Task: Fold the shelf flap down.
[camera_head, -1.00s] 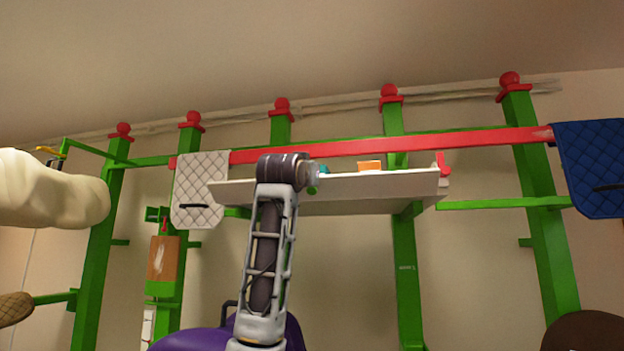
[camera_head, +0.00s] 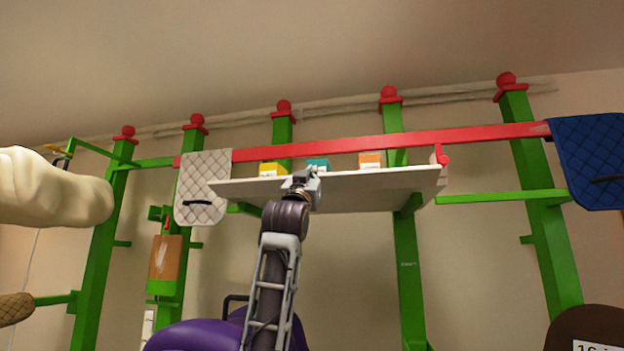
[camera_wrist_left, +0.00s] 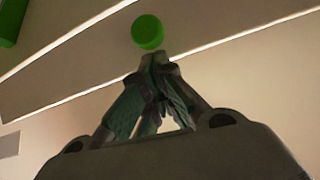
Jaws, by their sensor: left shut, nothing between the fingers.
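The shelf flap (camera_head: 370,192) is a white board that stands out roughly level below the red rail, seen from below in the head view. A yellow box (camera_head: 272,169), a teal box (camera_head: 318,163) and an orange box (camera_head: 370,160) show above its edge. A small red piece (camera_head: 441,155) is at its right end. My left gripper (camera_head: 308,177) is shut and empty, in front of the flap left of its middle; I cannot tell whether it touches. In the left wrist view its fingertips (camera_wrist_left: 155,62) meet just below a green round piece (camera_wrist_left: 148,32). My right gripper is out of view.
Green posts (camera_head: 405,260) and a long red rail (camera_head: 350,144) stand along the wall. A pale quilted pad (camera_head: 200,188) hangs left of the flap, a blue one (camera_head: 592,165) at far right. A purple object (camera_head: 195,336) lies below. A cream rounded shape (camera_head: 50,190) fills the left edge.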

